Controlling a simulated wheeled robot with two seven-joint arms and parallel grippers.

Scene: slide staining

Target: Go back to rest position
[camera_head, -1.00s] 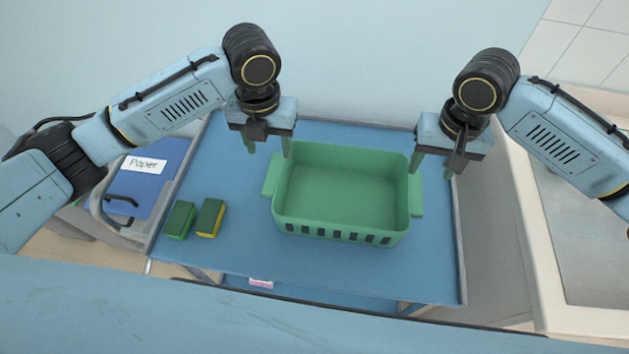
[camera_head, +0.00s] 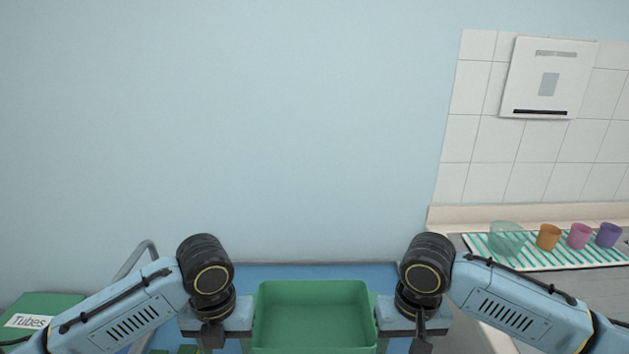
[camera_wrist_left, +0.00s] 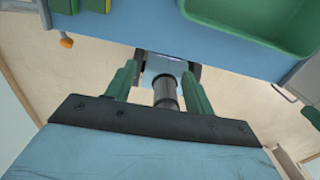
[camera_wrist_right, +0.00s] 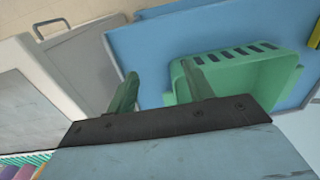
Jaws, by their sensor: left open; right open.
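The green basket (camera_head: 313,300) sits on the blue cart top (camera_head: 330,272). It shows between my two grippers in the head view, and its near part is cut off by the bottom edge. My left gripper (camera_wrist_left: 158,80) is open and empty; in the left wrist view its fingers point over the cart's edge and the floor, with the basket (camera_wrist_left: 262,22) at upper right. My right gripper (camera_wrist_right: 160,85) is open and empty, with the slotted basket wall (camera_wrist_right: 228,62) beyond its fingers. Both grippers are apart from the basket's walls, as far as I can tell.
At right, a counter holds a striped mat (camera_head: 560,262), a glass bowl (camera_head: 507,238) and orange (camera_head: 548,237), pink (camera_head: 579,236) and purple (camera_head: 608,235) cups. A green "Tubes" box (camera_head: 45,309) is at lower left. Two green sponges (camera_wrist_left: 65,6) lie near the cart's edge.

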